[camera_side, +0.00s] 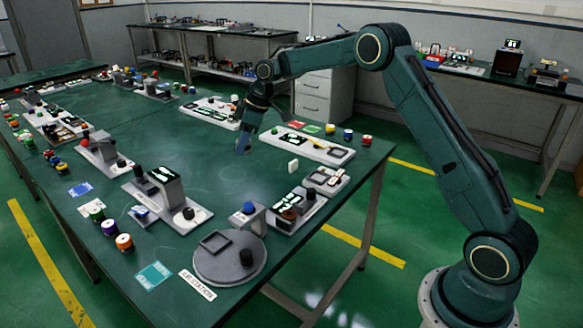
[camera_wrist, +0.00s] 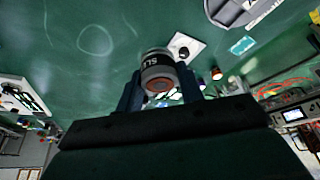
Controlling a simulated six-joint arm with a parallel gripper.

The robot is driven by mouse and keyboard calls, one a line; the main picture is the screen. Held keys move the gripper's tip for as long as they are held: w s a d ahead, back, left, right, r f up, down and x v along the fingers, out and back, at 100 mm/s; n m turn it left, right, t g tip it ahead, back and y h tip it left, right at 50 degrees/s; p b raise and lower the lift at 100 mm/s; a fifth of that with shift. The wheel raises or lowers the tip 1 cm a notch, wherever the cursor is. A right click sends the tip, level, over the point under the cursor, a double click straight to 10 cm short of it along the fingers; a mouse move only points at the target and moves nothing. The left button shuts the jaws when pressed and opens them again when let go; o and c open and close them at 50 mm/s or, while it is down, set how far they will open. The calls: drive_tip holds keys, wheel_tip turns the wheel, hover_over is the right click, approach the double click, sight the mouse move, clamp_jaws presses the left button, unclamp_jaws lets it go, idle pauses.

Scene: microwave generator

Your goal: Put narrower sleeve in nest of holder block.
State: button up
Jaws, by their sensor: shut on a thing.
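My gripper (camera_wrist: 158,92) is shut on a short grey sleeve (camera_wrist: 155,62) with a black band and partly readable white lettering. The sleeve's near end shows a brown-orange ring with a darker centre. In the side view my gripper (camera_side: 243,145) hangs above the middle of the green table, and the sleeve cannot be made out there. A grey block on a white base (camera_side: 165,190) stands nearer the camera; it may be the holder block, but I cannot tell for sure. Part of a white base (camera_wrist: 190,40) with a dark round piece shows beyond the sleeve in the wrist view. No nest is clearly visible.
A round grey station (camera_side: 215,272) stands at the table's near corner, with a cyan card (camera_side: 153,275) beside it. Several small coloured cylinders (camera_side: 109,227) stand along the left edge. A white tray (camera_side: 306,146) lies right of my gripper. Bare table lies under my gripper.

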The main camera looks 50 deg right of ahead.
drive_tip(key=shift+s+a+f+m, duration=0.2)
drive_tip(key=shift+s+f+m, duration=0.05)
drive_tip(key=shift+s+m, duration=0.15)
drive_tip(key=s+f+m+h, duration=0.1)
drive_tip(key=s+f+m, duration=0.1)
drive_tip(key=s, duration=0.3)
drive_tip(key=s+f+m+h, duration=0.1)
drive_tip(key=s+f+m, duration=0.1)
drive_tip(key=s, duration=0.3)
drive_tip(key=s+d+f+m+t, duration=0.1)
drive_tip(key=s+f+m, duration=0.1)
drive_tip(key=s, duration=0.4)
drive_tip(key=shift+f+m+h, duration=0.4)
drive_tip(key=shift+m, duration=0.2)
